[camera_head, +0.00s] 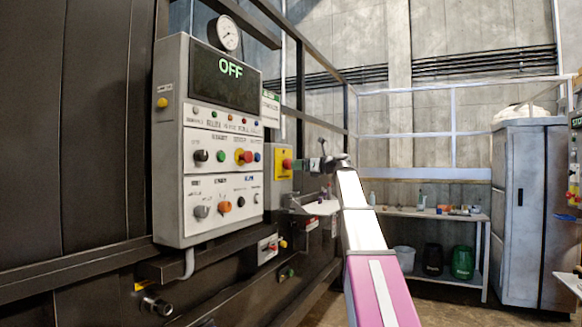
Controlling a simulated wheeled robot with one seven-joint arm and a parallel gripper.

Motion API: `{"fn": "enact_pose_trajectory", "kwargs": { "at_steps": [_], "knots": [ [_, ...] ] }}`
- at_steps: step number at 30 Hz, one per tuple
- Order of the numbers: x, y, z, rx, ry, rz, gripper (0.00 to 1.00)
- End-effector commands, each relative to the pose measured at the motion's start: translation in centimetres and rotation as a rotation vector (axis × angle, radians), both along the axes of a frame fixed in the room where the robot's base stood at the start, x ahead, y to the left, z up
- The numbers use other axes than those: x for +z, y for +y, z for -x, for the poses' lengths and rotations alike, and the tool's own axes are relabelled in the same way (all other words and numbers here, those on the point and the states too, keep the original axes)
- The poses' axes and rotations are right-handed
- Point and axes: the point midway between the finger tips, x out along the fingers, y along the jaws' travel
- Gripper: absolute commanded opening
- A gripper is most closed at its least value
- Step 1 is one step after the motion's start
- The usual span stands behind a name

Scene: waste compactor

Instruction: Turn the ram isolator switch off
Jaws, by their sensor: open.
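The grey control panel (168,190) is on the dark machine wall at left; its display (225,80) reads OFF. Labels are too small to read, so I cannot tell which control is the ram isolator switch. My gripper (318,164) is small in view, open, at the end of my pink and white arm, right of the panel and apart from it.
A yellow box with a red button (286,164) is between the panel and my gripper. A small box with a red part (268,248) sits lower down. A bench (430,215), green bin (462,262) and grey cabinet (527,220) stand at right. Dark rails run below the panel.

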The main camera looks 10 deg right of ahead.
Motion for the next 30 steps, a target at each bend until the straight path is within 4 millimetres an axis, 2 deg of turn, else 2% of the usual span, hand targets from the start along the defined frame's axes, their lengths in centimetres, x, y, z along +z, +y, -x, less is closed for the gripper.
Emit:
{"fn": "enact_pose_trajectory", "kwargs": {
  "at_steps": [3, 9, 20, 21, 25, 26, 30],
  "knots": [
    [0.1, 1.6, -1.3, 0.002, 0.000, 0.000, 0.75],
    [0.0, 3.3, -2.4, 0.001, -0.001, 0.001, 0.75],
    [0.0, 3.6, -2.6, -0.001, -0.001, 0.001, 0.75],
    [0.0, 3.6, -2.6, 0.000, -0.001, 0.001, 0.72],
    [0.0, 3.6, -2.6, 0.000, -0.001, 0.001, 0.30],
    [0.0, 3.6, -2.6, 0.000, -0.001, 0.001, 0.27],
    [0.0, 3.6, -2.6, 0.000, -0.002, 0.002, 0.27]
  ]
}}
